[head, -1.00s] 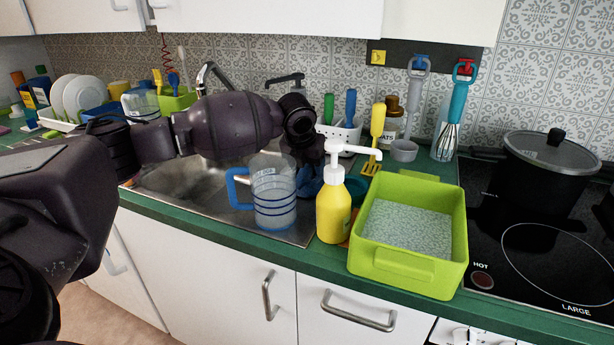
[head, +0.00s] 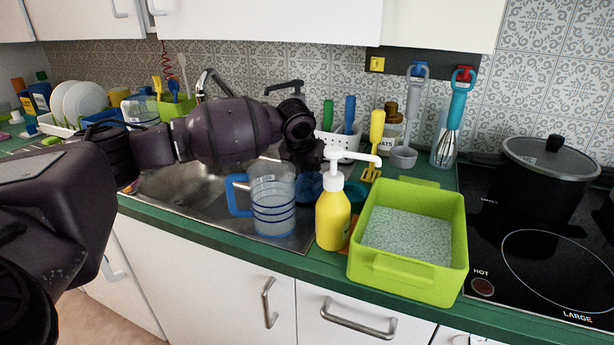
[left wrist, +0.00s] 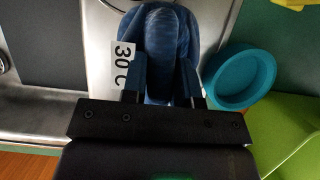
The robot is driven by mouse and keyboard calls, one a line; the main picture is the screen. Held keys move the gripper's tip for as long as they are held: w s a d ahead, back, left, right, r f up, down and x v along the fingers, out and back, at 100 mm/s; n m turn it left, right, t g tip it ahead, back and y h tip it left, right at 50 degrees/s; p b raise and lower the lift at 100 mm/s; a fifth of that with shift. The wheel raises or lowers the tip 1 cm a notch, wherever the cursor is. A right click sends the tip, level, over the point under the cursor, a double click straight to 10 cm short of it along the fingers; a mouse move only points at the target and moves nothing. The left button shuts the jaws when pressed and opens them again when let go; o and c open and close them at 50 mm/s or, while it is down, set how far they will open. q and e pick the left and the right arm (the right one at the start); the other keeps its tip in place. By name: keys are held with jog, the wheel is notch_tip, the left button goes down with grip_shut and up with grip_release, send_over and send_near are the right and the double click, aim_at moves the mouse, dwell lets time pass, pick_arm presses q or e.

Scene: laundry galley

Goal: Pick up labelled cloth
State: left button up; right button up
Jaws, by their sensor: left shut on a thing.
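A blue cloth (head: 308,187) lies bunched at the right end of the sink, partly hidden behind the jug and the pump bottle in the head view. In the left wrist view the blue cloth (left wrist: 163,38) fills the space between my fingers, and a white label (left wrist: 122,66) reading "30 C" shows at its left side. My left gripper (left wrist: 162,84) is shut on the cloth, with a finger on each side of it. In the head view my left gripper (head: 310,160) points down behind the jug, its fingertips mostly hidden. My right gripper is not in view.
A clear jug (head: 272,205) with a blue handle and a yellow pump bottle (head: 333,218) stand close in front of the cloth. A teal bowl (left wrist: 240,77) is right beside it. A green tub (head: 405,278) and a pot (head: 548,178) stand further right.

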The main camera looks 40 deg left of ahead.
pick_arm(q)
notch_tip(320, 180, up, 9)
jog(key=shift+f+p, duration=0.1)
jog(key=shift+p, duration=0.75)
jog(key=shift+r, duration=0.75)
